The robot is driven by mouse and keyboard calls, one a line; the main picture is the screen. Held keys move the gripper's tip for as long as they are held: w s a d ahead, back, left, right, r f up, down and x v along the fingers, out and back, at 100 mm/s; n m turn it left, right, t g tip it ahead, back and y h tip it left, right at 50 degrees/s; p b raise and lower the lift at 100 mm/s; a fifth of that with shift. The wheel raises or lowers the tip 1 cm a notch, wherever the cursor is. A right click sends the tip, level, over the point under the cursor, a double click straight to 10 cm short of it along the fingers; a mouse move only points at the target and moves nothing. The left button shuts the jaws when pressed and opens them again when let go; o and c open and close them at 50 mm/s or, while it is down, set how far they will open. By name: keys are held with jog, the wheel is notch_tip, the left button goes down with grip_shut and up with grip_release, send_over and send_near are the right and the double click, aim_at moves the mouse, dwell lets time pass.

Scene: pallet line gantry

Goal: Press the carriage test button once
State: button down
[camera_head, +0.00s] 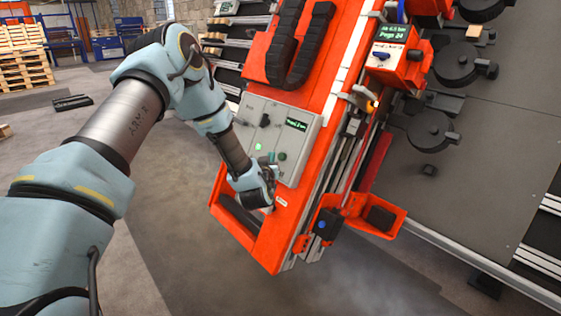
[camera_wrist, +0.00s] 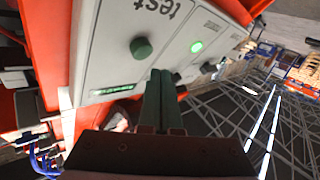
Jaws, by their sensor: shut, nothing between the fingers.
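A grey control panel (camera_head: 254,110) is mounted on the tilted orange carriage (camera_head: 268,235). In the wrist view the panel (camera_wrist: 112,50) carries a round dark green button (camera_wrist: 141,47) beside the printed word "test". In the head view my gripper (camera_head: 272,160) is in front of the panel's lower part.
A lit green lamp (camera_wrist: 196,47) and a small display (camera_wrist: 112,90) are on the same panel. A dark knob (camera_head: 265,120) is higher up on it. An orange tray (camera_head: 384,218) and a box with a screen (camera_head: 397,55) project at the right. Open floor (camera_head: 180,245) lies left of the carriage.

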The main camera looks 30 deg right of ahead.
aim_at(278, 154)
jog(key=shift+w+d+f, duration=0.1)
jog(key=shift+d+f, duration=0.2)
jog(key=shift+d, duration=0.25)
dwell(1.7)
jog(key=shift+w+d+f+b, duration=0.15)
jog(key=shift+d+b, duration=0.2)
jog(key=shift+b, duration=0.2)
jog(key=shift+d+f+b, duration=0.3)
jog(key=shift+d+b, duration=0.05)
jog(key=shift+d, duration=0.05)
dwell(0.6)
jog(key=shift+a+r, duration=0.1)
jog(key=shift+r, duration=0.05)
jog(key=shift+a+r+p, duration=0.35)
jog(key=shift+a, duration=0.35)
